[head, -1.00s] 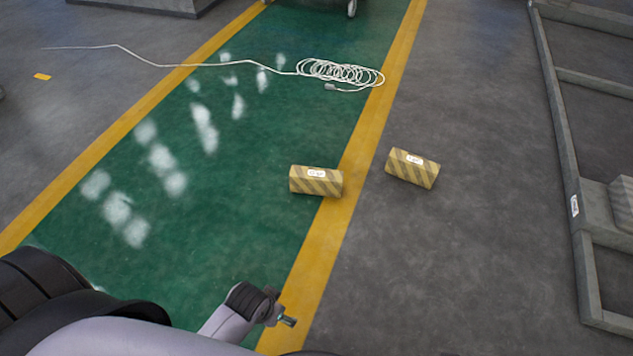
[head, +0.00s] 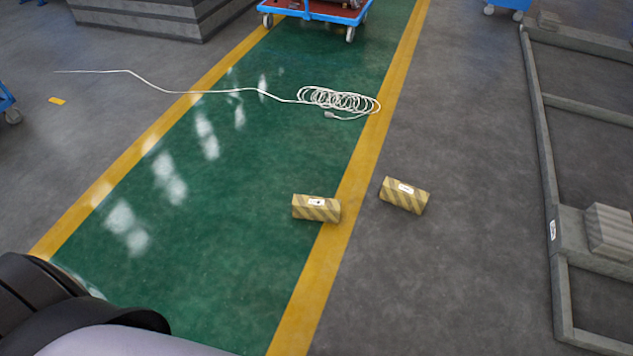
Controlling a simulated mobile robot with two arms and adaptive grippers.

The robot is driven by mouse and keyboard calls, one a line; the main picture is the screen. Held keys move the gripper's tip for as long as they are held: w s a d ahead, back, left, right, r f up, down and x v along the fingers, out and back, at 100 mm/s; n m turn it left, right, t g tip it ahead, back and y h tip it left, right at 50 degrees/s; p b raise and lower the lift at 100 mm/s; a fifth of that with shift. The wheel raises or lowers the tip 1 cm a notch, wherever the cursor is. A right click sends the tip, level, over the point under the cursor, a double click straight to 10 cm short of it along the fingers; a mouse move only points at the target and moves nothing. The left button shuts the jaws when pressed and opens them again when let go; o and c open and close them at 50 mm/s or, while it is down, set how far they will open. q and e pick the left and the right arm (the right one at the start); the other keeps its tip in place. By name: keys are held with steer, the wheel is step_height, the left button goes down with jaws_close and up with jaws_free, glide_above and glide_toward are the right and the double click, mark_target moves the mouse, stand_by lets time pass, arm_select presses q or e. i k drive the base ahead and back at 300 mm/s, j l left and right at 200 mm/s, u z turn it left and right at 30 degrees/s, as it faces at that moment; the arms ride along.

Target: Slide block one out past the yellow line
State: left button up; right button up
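Two yellow blocks with dark diagonal stripes and white labels lie on the floor; the labels are too small to read, so I cannot tell which is block one. The left block (head: 316,209) lies on the green lane, its right end at the inner edge of the right yellow line (head: 337,230). The right block (head: 405,196) lies tilted in the picture on grey floor, just outside that line. Part of my arm fills the lower left corner. Neither gripper shows in the head view.
A coiled white cable (head: 340,100) lies across the upper green lane, its tail running left. A blue cart (head: 318,12) stands on the lane at the top. A grey metal frame (head: 548,165) lines the right side. The floor around both blocks is clear.

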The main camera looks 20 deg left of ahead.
mark_target(306, 207)
steer(key=u, duration=0.6)
steer(key=i+l+u, duration=0.2)
steer(key=u, duration=0.15)
steer(key=i+l+u, duration=0.65)
steer(key=i+l, duration=0.15)
steer(key=l, duration=0.2)
steer(key=i+l+u, duration=0.1)
steer(key=l, duration=0.25)
steer(key=i+l, duration=0.2)
steer(key=l, duration=0.15)
steer(key=i+l+u, duration=0.1)
steer(key=l, duration=0.3)
steer(key=i+l, duration=0.2)
steer(key=l, duration=0.15)
steer(key=i+l, duration=0.15)
steer(key=l, duration=0.25)
steer(key=j+u, duration=0.05)
